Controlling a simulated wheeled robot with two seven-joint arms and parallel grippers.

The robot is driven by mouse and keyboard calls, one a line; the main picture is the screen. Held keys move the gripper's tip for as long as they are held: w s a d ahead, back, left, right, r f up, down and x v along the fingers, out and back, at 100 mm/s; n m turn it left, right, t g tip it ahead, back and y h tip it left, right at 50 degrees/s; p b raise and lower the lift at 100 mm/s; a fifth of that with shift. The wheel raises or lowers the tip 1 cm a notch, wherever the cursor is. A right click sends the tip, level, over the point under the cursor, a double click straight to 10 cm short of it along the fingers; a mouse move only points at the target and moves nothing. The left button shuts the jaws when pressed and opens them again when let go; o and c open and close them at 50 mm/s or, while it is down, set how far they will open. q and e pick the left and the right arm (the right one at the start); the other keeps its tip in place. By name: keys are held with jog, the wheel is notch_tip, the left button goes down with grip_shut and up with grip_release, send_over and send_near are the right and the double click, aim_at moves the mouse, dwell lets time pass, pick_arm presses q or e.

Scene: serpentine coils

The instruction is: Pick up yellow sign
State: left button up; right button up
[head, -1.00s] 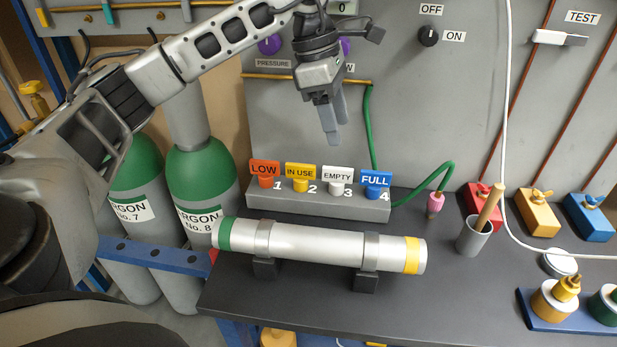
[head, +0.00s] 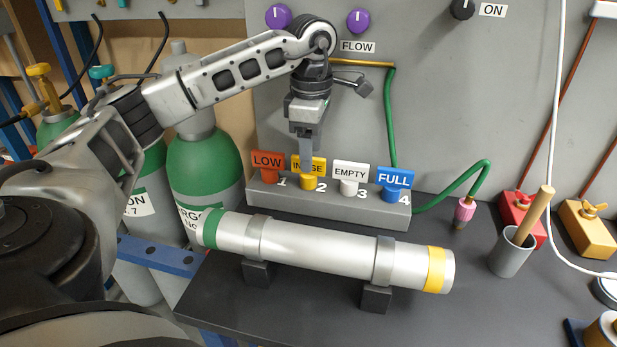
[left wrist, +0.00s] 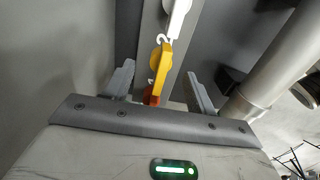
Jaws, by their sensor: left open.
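The yellow "IN USE" sign (head: 309,182) stands upright in slot 2 of the grey holder block (head: 330,205). My left gripper (head: 306,158) points down right at the sign and covers part of its lettering in the head view. In the left wrist view the gripper (left wrist: 160,88) is open, and the yellow sign (left wrist: 156,62) lies between and a little beyond its two fingers. Whether a finger touches the sign cannot be told. My right gripper is not in view.
An orange LOW sign (head: 268,162) stands left of the yellow one. A white EMPTY sign (head: 350,174) and a blue FULL sign (head: 395,180) stand right. A silver cylinder (head: 320,247) lies on stands in front. A green hose (head: 392,120) runs behind.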

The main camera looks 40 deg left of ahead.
aim_at(308, 179)
pick_arm(q)
jog(key=f, duration=0.5)
jog(key=shift+s+a+f, duration=0.15)
jog(key=shift+s+a, duration=0.05)
jog(key=shift+s, duration=0.05)
jog(key=c, duration=1.1)
